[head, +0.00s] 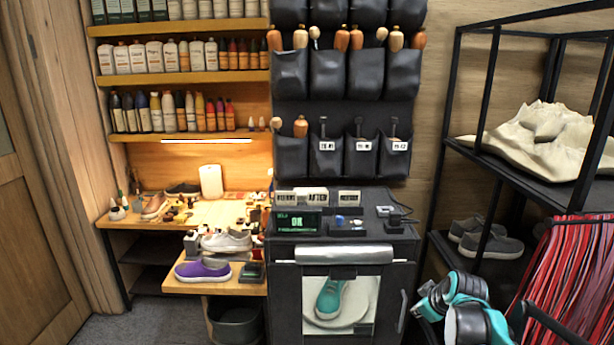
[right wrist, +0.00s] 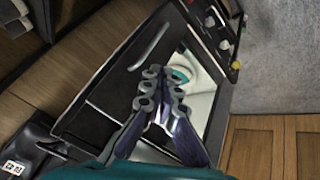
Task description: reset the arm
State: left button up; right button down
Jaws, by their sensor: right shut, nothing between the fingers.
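My right arm (head: 462,308) shows at the lower right of the head view, with black and teal links, to the right of the black machine. In the right wrist view my right gripper (right wrist: 161,92) is shut and empty, its fingertips together in front of the machine. The black machine (head: 292,308) has a window with a teal shoe (head: 330,298) on a round plate behind it. The shoe shows partly in the right wrist view (right wrist: 179,75), beyond the fingers. My left gripper is not in view.
A purple shoe (head: 203,270) and a white shoe (head: 227,241) sit on the wooden bench at left. A black rack (head: 490,262) with grey shoes (head: 490,246) stands close to my right arm. Red strands (head: 570,275) hang at the right edge. Grey floor is free at lower left.

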jog(key=s+a+f+m+b, duration=0.1)
jog(key=s+a+f+m, duration=0.2)
jog(key=s, duration=0.9)
jog(key=s+a+f+m+b, duration=0.2)
jog(key=s+a+f+m, duration=0.1)
jog(key=s+a, duration=0.7)
jog(key=s+f, duration=0.1)
jog(key=s, duration=0.2)
jog(key=shift+s+m, duration=0.2)
jog(key=shift+m, duration=0.2)
